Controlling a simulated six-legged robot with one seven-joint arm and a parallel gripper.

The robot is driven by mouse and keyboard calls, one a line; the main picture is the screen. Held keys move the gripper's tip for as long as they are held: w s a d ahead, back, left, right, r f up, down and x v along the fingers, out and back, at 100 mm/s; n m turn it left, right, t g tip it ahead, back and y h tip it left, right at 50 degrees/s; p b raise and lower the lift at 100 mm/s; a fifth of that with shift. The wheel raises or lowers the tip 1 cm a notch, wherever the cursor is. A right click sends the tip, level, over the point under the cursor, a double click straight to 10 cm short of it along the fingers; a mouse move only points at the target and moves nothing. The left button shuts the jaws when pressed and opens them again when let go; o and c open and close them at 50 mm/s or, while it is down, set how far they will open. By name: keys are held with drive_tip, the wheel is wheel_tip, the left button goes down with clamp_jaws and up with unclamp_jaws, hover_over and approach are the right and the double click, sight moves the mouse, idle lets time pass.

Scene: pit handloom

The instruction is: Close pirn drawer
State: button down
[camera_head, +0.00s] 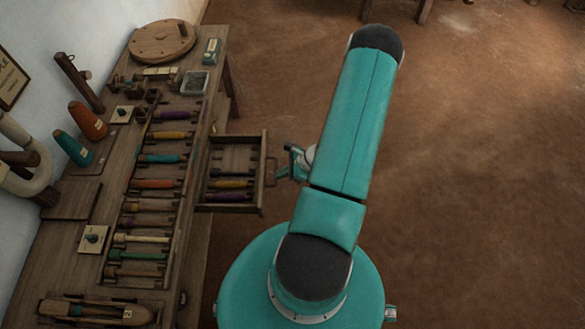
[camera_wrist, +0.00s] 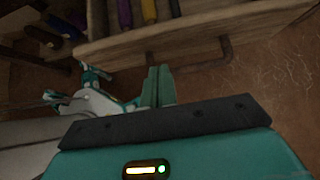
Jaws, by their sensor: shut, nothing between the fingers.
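The pirn drawer (camera_head: 232,172) stands pulled out from the right side of the wooden bench, with a few dark, purple and yellow pirns inside. Its front panel (camera_wrist: 180,34) runs across the top of the wrist view, with a dark bar handle (camera_wrist: 195,65) below. The handle (camera_head: 270,172) also shows in the head view. My gripper (camera_head: 284,172) is just right of the handle. In the wrist view its fingers (camera_wrist: 158,86) are together and empty, close to the drawer front near the handle. Whether they touch it I cannot tell.
The bench top (camera_head: 68,245) holds a row of coloured pirns, thread cones (camera_head: 88,121), a round wooden disc (camera_head: 162,40) and a shuttle (camera_head: 97,311). The brown floor (camera_head: 470,190) to the right is clear.

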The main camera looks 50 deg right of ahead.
drive_tip(key=shift+w+a+r, duration=0.1)
drive_tip(key=shift+w+a, duration=1)
drive_tip(key=shift+w, duration=0.3)
drive_tip(key=shift+w, duration=0.1)
